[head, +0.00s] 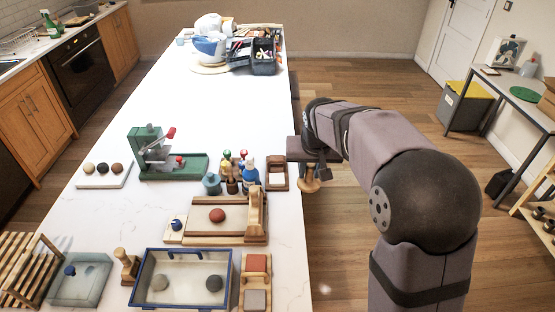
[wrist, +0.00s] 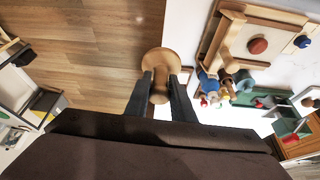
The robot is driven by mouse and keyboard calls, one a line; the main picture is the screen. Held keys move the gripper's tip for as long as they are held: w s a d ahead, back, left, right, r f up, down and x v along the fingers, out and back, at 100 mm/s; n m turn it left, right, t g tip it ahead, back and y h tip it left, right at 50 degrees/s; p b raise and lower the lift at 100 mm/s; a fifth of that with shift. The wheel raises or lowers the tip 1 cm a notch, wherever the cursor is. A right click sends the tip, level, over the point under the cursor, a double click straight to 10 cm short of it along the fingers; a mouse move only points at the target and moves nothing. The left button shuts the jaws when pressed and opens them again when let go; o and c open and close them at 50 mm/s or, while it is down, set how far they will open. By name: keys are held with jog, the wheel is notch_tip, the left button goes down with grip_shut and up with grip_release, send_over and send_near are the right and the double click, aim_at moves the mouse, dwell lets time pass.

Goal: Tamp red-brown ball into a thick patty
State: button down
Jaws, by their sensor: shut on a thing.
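The red-brown ball (head: 217,216) sits on a wooden board (head: 195,228) with a raised wooden frame at its right side. The ball also shows in the wrist view (wrist: 258,46), at the upper right, and looks rounded. My gripper (wrist: 160,82) is shut on a wooden tamper (wrist: 158,60), with one finger on each side of its handle. The tamper's wide round disc is at the far end from my gripper. In the head view the tamper (head: 309,183) hangs over the floor, just off the table's right edge and apart from the ball.
A green press (head: 165,160), bottles (head: 248,172) and a small wooden tray (head: 277,178) stand behind the board. A blue-rimmed basin (head: 182,278) and a wooden tray with red and grey blocks (head: 256,283) are in front. Three balls lie on a white tile (head: 104,180). The table's middle back is clear.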

jog(key=s+d+f+m+h+b, duration=0.1)
jog(key=s+d+f+m, duration=0.3)
jog(key=s, duration=0.4)
jog(key=w+a+f+n+y+b, duration=0.15)
jog(key=a+n, duration=0.55)
jog(key=a, duration=2.2)
jog(key=s+a+f+n+y+b, duration=0.1)
jog(key=s+a+f+n, duration=0.1)
jog(key=s+a, duration=0.7)
jog(key=s+a+f+n+g+y+b, duration=0.1)
jog(key=s+a+f+n, duration=0.2)
jog(key=a, duration=1.3)
jog(key=s+f, duration=0.2)
jog(key=s, duration=0.3)
jog(key=shift+s+a, duration=0.2)
jog(key=shift+s, duration=0.2)
jog(key=shift+f+y, duration=0.1)
jog(key=shift+y, duration=0.15)
jog(key=shift+f+b, duration=2.45)
jog(key=shift+f, duration=0.6)
jog(key=shift+f, duration=0.3)
